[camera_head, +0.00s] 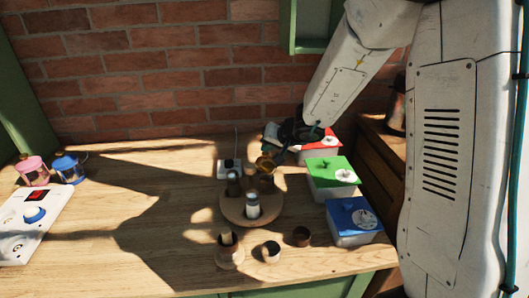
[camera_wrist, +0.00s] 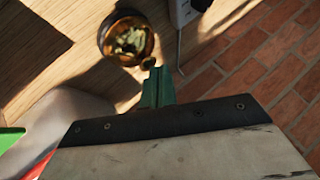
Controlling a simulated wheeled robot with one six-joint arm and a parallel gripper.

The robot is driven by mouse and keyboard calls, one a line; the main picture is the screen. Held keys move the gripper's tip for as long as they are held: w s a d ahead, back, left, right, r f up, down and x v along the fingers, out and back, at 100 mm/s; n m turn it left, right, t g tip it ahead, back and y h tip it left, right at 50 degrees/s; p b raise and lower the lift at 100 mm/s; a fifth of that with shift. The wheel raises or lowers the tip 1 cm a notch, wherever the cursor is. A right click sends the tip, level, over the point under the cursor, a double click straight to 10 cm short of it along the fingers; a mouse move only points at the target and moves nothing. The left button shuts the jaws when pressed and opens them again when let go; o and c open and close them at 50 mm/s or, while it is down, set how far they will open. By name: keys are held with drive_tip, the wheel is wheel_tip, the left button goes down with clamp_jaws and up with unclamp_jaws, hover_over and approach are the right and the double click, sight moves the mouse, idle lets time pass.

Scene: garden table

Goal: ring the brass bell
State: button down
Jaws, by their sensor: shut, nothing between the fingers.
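The brass bell (camera_head: 264,163) shows as a small, dark golden shape near the back of the table, partly shaded, right at my fingertips. In the wrist view a round brass-coloured thing (camera_wrist: 107,32), which looks like the bell, lies just beyond my fingers, with mottled greenish reflections or contents and a small dark knob at its lower right. My gripper (camera_head: 279,156) is shut and empty, reaching down from the upper right; its green fingers (camera_wrist: 157,82) point toward that knob. I cannot tell whether they touch it.
A round wooden stand (camera_head: 234,211) with several bottles is just in front. Red (camera_head: 318,146), green (camera_head: 332,176) and blue (camera_head: 350,217) lidded boxes line the right. A white socket block (camera_head: 229,168) is behind. A white control panel (camera_head: 28,224) is far left; the middle-left table is clear.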

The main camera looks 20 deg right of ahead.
sight(268, 154)
drive_tip(key=shift+r, duration=0.5)
drive_tip(key=shift+r, duration=3)
drive_tip(key=s+a+r+n+g+y, duration=0.1)
drive_tip(key=s+a+r+n+g, duration=0.2)
drive_tip(key=s, duration=0.6)
drive_tip(key=s+a+r+n+y, duration=0.1)
drive_tip(key=s+a+r, duration=0.2)
drive_tip(key=s+r, duration=0.45)
drive_tip(key=s+d+f+g+h, duration=0.1)
drive_tip(key=s+d+g+h, duration=0.1)
drive_tip(key=s, duration=0.9)
drive_tip(key=s+d+f+g+h, duration=0.1)
drive_tip(key=s+d+g+h, duration=0.1)
drive_tip(key=s+d, duration=0.4)
drive_tip(key=s+h, duration=0.1)
drive_tip(key=s, duration=0.4)
drive_tip(key=shift+s+d+h, duration=0.2)
drive_tip(key=shift+d+h, duration=0.05)
drive_tip(key=shift+h, duration=0.15)
